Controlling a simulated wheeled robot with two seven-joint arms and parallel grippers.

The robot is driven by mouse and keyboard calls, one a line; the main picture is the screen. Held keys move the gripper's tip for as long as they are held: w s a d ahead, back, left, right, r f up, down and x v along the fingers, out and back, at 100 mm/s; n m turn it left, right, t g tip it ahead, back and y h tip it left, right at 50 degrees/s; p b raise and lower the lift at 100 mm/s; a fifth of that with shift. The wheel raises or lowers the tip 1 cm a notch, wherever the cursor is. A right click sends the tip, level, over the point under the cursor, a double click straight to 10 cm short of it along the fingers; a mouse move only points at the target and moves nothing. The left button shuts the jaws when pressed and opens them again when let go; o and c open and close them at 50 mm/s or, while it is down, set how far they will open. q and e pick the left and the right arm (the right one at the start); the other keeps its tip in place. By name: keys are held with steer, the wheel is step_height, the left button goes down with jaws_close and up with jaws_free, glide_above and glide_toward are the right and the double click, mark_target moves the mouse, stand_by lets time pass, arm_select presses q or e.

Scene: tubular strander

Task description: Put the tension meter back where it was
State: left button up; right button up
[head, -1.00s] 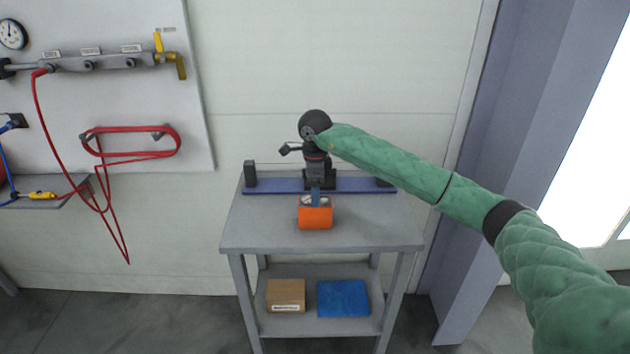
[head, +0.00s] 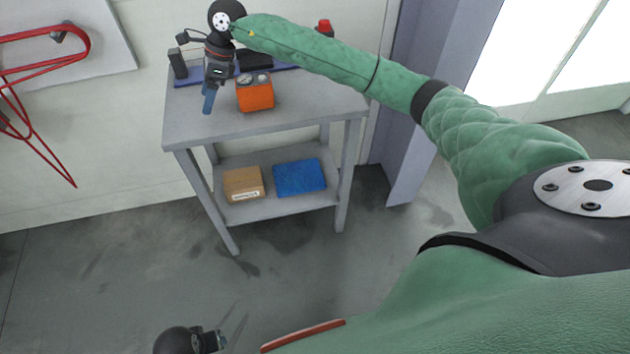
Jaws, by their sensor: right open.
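The tension meter, seemingly the orange box with round dials on top (head: 255,94), stands upright on the grey table (head: 190,128). It is in front of the blue strip at the table's back. My right gripper (head: 208,100) has blue fingers pointing down, left of the orange box and apart from it. It is open and holds nothing that I can see. A dark end of my left arm with its gripper (head: 213,341) shows at the bottom edge, low over the floor; its fingers are too small and cut off to read.
The blue strip (head: 187,78) carries a black block (head: 178,65) at its left end. A red-topped item (head: 325,27) is at the back right. The lower shelf (head: 285,203) holds a cardboard box (head: 243,184) and a blue item (head: 299,177). A red hose (head: 45,150) hangs at left.

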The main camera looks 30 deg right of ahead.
steer(key=s+a+r+m+t+y, duration=0.1)
steer(key=s+a+m+y, duration=0.25)
steer(key=a+y, duration=0.35)
steer(key=s+a+r+m+t+y, duration=0.1)
steer(key=s+a+r+m+y, duration=0.15)
steer(key=s+a+y, duration=0.4)
steer(key=s+d+f+m+t+h, duration=0.2)
steer(key=d+f+m+t+h, duration=0.65)
steer(key=m, duration=0.95)
steer(key=s+d+f+m+t+h, duration=0.1)
steer(key=d+f+m+t+h, duration=0.4)
steer(key=d+f+m+h, duration=0.9)
steer(key=s+a+f+m+g+y, duration=0.35)
steer(key=s+f+m+g, duration=0.25)
steer(key=s+f+m, duration=0.45)
steer(key=s+f+g, duration=0.3)
steer(key=s+g, duration=0.1)
steer(key=s, duration=0.7)
steer(key=s+f+g, duration=0.3)
steer(key=s, duration=0.8)
steer(key=shift+g+y, duration=0.35)
steer(key=shift+y, duration=0.1)
